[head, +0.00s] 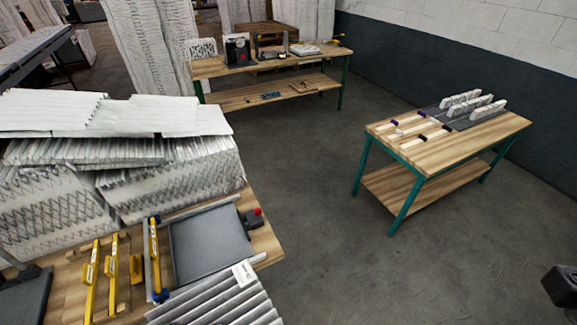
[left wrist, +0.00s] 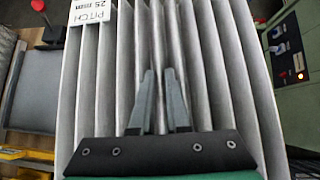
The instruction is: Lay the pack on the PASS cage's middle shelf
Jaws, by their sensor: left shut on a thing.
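The pack is a grey-white pleated filter (head: 215,303) with a white label at its top corner, cut off at the bottom of the head view. In the left wrist view the pack (left wrist: 215,60) fills the middle, and its label reads PITCH 25 mm. My left gripper (left wrist: 159,76) is shut on the pack, its two fingers close together on either side of a pleat. My left gripper does not show in the head view. I see no cage or PASS sign in either view. No fingers of my right gripper show.
A grey plate (head: 205,243) and a red-knobbed box (head: 253,218) sit beside the pack on the wooden bench, with yellow-handled tools (head: 154,255) and stacked pleated packs (head: 175,175). A teal-legged table (head: 455,150) stands right. Open floor (head: 310,180) lies between. A green panel (left wrist: 300,40) is right.

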